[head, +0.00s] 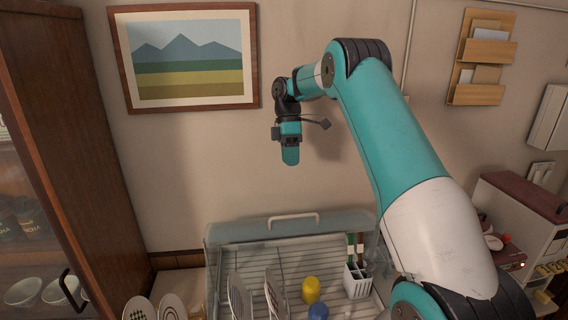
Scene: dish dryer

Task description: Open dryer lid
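The dish dryer (222,285) stands at the bottom centre of the head view, its front cut off by the frame edge. Its bluish translucent lid (235,231) shows as a band along the back, with a pale bar handle (293,219) on its top edge. The lid appears raised at the back, and the dishes inside look uncovered. My gripper (290,158) hangs above and behind the handle in the picture, in front of the wall and clear of the lid. Its fingers are seen edge-on, so their opening does not show. Nothing is visible in it.
The dryer holds plates (238,296), a yellow cup (311,289), a blue cup (318,312) and a white utensil holder (357,283). A wooden cabinet (75,130) stands at left. A framed picture (186,56) hangs behind. A red-topped unit (525,200) stands at right.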

